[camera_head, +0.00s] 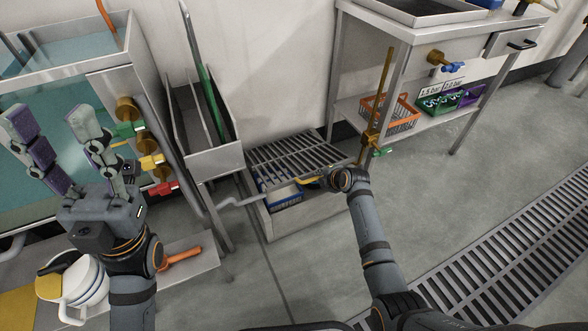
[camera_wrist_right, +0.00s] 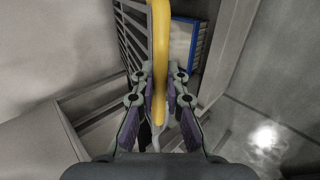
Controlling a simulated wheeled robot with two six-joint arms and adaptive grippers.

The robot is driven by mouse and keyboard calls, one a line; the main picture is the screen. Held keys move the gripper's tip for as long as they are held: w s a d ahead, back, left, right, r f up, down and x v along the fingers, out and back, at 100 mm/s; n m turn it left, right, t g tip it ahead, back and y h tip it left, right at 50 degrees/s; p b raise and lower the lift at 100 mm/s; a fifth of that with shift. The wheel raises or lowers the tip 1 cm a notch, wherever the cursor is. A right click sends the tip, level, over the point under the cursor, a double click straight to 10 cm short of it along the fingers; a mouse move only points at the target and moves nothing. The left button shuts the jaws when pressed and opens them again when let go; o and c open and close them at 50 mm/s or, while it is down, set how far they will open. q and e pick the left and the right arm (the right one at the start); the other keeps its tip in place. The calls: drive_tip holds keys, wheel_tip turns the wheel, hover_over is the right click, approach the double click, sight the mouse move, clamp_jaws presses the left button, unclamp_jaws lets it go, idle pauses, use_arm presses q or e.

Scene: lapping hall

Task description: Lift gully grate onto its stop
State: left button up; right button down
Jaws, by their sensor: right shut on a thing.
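The barred metal gully grate (camera_head: 290,152) lies over a square gully box (camera_head: 312,217) by the wall. Its near edge appears raised, with the box's inside showing below. My right gripper (camera_head: 325,180) is at the grate's near right side, shut on a yellow handle. In the right wrist view the handle (camera_wrist_right: 160,60) runs between the fingers (camera_wrist_right: 160,100), with grate bars (camera_wrist_right: 132,40) to its left. I cannot make out the stop. My left gripper (camera_head: 54,120) is open and empty, fingers up, before the tank at left.
A blue-and-white item (camera_head: 283,195) sits inside the box. A narrow steel trough (camera_head: 213,160) stands left of it. A steel table (camera_head: 400,35) and a brass pipe (camera_head: 384,85) stand right. A floor drain (camera_head: 500,255) crosses the lower right. The floor between is clear.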

drive_tip(key=r, duration=0.1)
drive_tip(key=w+r+p, duration=0.1)
drive_tip(key=r, duration=0.1)
drive_tip(key=w+r+p, duration=0.1)
drive_tip(key=shift+w+a+r, duration=0.25)
drive_tip(key=shift+a+r, duration=0.05)
drive_tip(key=shift+a, duration=0.05)
drive_tip(key=shift+w+a+r+p, duration=0.2)
drive_tip(key=shift+w+r+p, duration=0.25)
drive_tip(key=shift+r, duration=0.3)
drive_tip(key=shift+w+a+r+p, duration=0.15)
drive_tip(key=shift+w+r+p, duration=0.3)
drive_tip(key=shift+r, duration=0.3)
drive_tip(key=shift+w+a+r+p, duration=0.2)
drive_tip(key=shift+w+r+p, duration=0.1)
drive_tip(key=shift+w+r, duration=0.35)
drive_tip(key=shift+r, duration=0.2)
drive_tip(key=shift+w+a+r+p, duration=0.15)
drive_tip(key=shift+w+a+r, duration=0.05)
drive_tip(key=shift+w+r, duration=0.45)
drive_tip(key=shift+w+a+r+p, duration=0.1)
drive_tip(key=shift+w+a+r, duration=0.1)
drive_tip(key=shift+w+r, duration=0.35)
drive_tip(key=shift+w+a+r+p, duration=0.2)
drive_tip(key=shift+w+r, duration=0.2)
drive_tip(key=shift+r, duration=0.45)
